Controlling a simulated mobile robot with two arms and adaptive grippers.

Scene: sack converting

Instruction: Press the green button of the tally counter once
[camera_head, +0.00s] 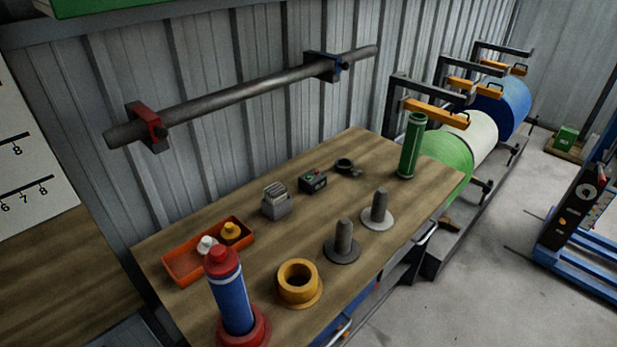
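A small dark box (313,181), which looks like the tally counter, sits on the wooden bench toward its back edge. The green button itself is too small to make out for certain. Neither of my grippers is in view.
On the wooden bench (190,300) a grey slotted block (276,204) stands left of the box and a black ring-shaped item (345,165) right of it. Two spindles (343,243), a yellow flanged ring (298,282), a blue-red cylinder (230,292), an orange tray (181,269) and a green tube (411,147) surround them.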

